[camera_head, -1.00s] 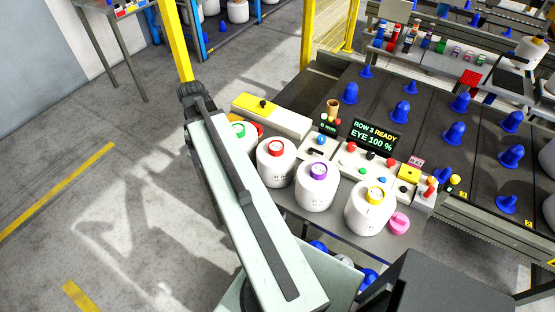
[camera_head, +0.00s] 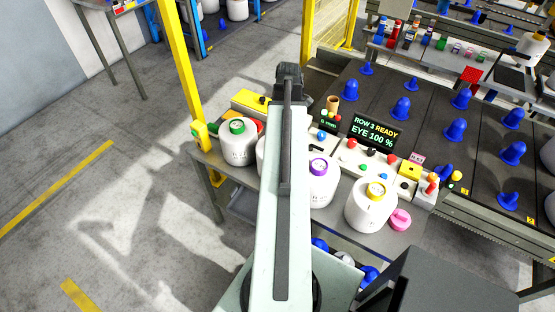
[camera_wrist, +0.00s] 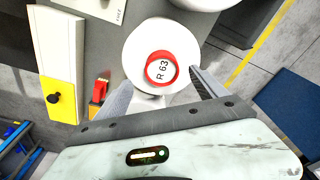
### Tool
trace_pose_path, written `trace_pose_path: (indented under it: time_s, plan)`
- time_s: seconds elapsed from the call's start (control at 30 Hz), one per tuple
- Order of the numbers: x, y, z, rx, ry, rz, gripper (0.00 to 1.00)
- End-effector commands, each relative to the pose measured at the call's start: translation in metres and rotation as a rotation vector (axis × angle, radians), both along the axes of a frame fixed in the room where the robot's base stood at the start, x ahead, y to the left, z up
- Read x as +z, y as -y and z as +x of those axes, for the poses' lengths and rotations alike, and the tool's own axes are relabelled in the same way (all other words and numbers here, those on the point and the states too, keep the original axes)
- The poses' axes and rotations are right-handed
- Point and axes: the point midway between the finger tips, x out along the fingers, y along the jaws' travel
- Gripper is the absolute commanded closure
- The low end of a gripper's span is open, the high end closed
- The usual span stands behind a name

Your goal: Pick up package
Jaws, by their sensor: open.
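In the wrist view, a white yarn package (camera_wrist: 151,45) with a red ring on top, marked R 63, stands between and slightly beyond my gripper's fingers. My gripper (camera_wrist: 161,77) is open and holds nothing; its fingers flank the near side of the package, and I cannot tell whether they touch it. In the head view my arm hides most of the red-ringed package and my gripper. Other white packages stand on the grey table: one with a green ring (camera_head: 238,147), one with a purple ring (camera_head: 323,188) and one with a yellow ring (camera_head: 369,208).
A control panel with a lit sign (camera_head: 374,136) stands behind the packages. A pink bobbin (camera_head: 400,220) lies at the table's right. A conveyor with blue cones (camera_head: 455,130) is beyond. A yellow post (camera_head: 180,60) rises at the back left. The floor at left is clear.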

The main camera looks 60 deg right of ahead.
Motion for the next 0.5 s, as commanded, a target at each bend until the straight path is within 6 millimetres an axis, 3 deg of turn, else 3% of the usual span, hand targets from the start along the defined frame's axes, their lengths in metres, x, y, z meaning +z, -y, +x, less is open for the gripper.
trace_pose_path:
  time_s: [0.3,0.5]
  plan:
    - [-0.051,-0.007,0.004,0.001,0.0,0.0,0.19]
    - [-0.049,-0.007,0.004,0.001,0.0,0.0,0.19]
